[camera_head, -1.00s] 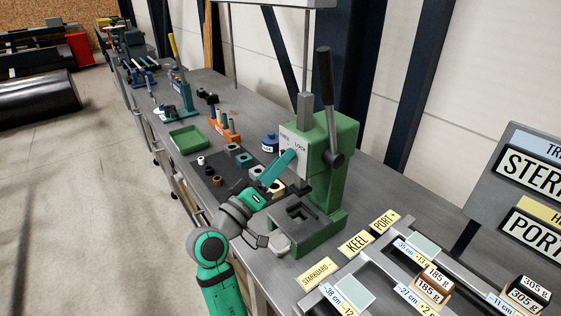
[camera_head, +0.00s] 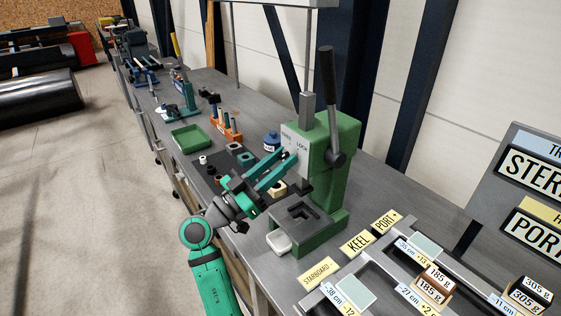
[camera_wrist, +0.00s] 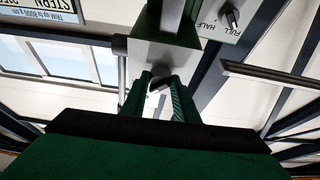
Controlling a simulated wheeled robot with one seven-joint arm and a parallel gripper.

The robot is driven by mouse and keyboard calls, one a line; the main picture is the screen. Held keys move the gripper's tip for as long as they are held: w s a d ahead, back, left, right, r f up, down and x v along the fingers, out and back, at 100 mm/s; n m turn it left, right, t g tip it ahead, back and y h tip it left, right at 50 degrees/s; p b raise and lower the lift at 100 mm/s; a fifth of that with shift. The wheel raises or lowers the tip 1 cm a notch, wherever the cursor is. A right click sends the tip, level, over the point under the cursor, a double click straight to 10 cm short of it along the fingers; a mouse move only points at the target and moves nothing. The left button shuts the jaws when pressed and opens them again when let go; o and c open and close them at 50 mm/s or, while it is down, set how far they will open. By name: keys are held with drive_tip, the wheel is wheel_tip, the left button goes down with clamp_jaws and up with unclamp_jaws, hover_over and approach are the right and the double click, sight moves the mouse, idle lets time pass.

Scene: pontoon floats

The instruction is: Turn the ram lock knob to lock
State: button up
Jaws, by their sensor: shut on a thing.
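The green press (camera_head: 335,165) stands on the bench with a pale plate (camera_head: 299,141) on its front, marked FREE at left and LOCK at right. My gripper (camera_head: 289,157) reaches up to this plate from the lower left, its two teal fingers shut on the small dark ram lock knob (camera_wrist: 160,83). In the wrist view, my gripper (camera_wrist: 160,92) has one finger on each side of the knob, just below the plate (camera_wrist: 165,53). The fingers hide part of the knob, so I cannot tell exactly which mark it points at.
The press lever (camera_head: 327,85) rises at the right of the press. A white dish (camera_head: 279,243) sits by the press base. A green tray (camera_head: 190,138), an orange rack (camera_head: 226,128) and a blue pot (camera_head: 270,141) stand behind my arm. Label plates and weights fill the right front.

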drive_tip(key=shift+m, duration=0.3)
drive_tip(key=o, duration=1.1)
drive_tip(key=shift+c, duration=0.2)
drive_tip(key=v, duration=1)
drive_tip(key=shift+s+a+f, duration=0.15)
drive_tip(key=shift+a+f, duration=0.1)
drive_tip(key=shift+a, duration=0.1)
